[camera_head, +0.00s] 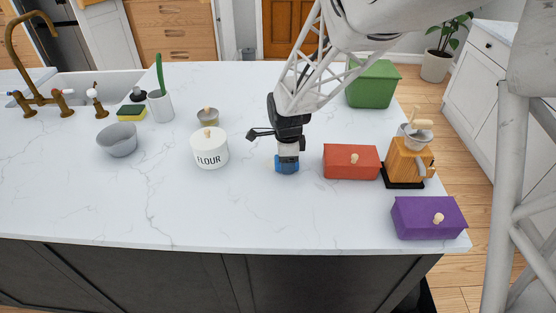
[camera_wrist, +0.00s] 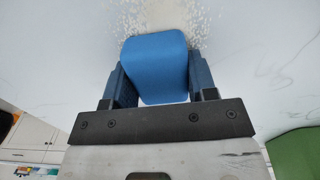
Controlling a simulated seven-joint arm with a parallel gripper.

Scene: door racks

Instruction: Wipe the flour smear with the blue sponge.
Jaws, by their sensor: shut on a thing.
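My gripper (camera_head: 287,157) is shut on the blue sponge (camera_head: 287,166), low over the white marble counter between the flour jar and the red box. In the wrist view the sponge (camera_wrist: 155,68) sits between the two fingers of my gripper (camera_wrist: 155,82). The flour smear (camera_wrist: 165,15) shows in the wrist view as pale speckles on the counter, just beyond the sponge and on both sides of its far edge. In the head view I cannot make out the smear. Whether the sponge touches the counter is hard to tell.
The white flour jar (camera_head: 209,148) stands left of my gripper, with a small lidded pot (camera_head: 208,116) behind it. A red box (camera_head: 351,162), a wooden grinder (camera_head: 408,162) and a purple box (camera_head: 430,218) stand right. A green box (camera_head: 373,85) is behind. The front counter is clear.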

